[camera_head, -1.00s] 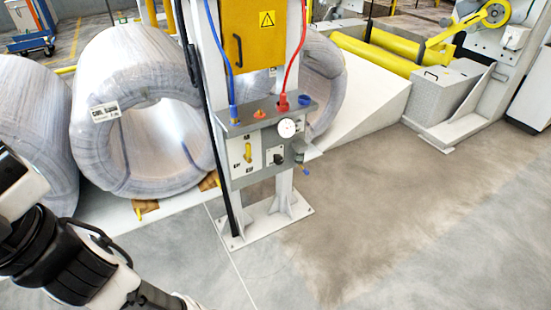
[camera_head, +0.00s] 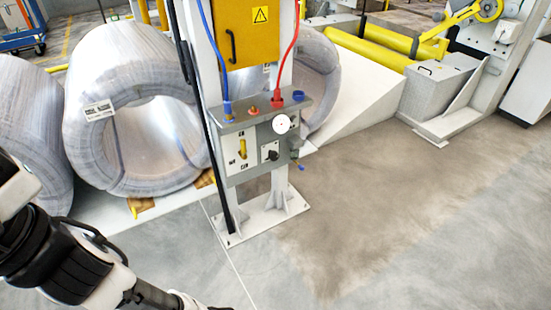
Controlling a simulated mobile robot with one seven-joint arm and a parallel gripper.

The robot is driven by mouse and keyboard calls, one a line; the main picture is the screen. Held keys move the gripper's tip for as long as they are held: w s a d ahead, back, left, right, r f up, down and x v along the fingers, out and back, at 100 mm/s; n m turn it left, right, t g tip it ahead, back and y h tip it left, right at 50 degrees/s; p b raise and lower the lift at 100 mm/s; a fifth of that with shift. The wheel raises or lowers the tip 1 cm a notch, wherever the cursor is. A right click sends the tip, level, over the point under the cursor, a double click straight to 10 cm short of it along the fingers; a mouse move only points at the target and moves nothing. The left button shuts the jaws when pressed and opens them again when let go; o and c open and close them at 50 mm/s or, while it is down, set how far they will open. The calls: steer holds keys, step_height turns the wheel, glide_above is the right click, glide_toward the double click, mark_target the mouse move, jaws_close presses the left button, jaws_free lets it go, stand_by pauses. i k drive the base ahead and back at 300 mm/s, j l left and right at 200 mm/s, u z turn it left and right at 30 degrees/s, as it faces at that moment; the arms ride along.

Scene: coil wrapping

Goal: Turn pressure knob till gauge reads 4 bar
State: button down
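The round white gauge (camera_head: 281,124) is at the upper right of the grey control panel (camera_head: 231,171) on the white post. Its needle and numbers are too small to read. A small black knob (camera_head: 270,156) is on the panel below the gauge, and a grey fitting (camera_head: 295,146) sticks out at the panel's right side. I cannot tell for sure which is the pressure knob. My arm reaches in from the lower left, and its end runs off the bottom edge. My gripper's fingers are not seen, and nothing of mine touches the panel.
A yellow lever (camera_head: 243,148) is on the panel's left half. Blue (camera_head: 208,50) and red (camera_head: 288,62) hoses run down to its top. Large wrapped coils (camera_head: 88,130) stand behind the post on the left. The floor (camera_head: 400,220) in front and to the right is clear.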

mark_target(274, 156)
steer(key=i+l, duration=0.8)
steer(key=l, duration=0.2)
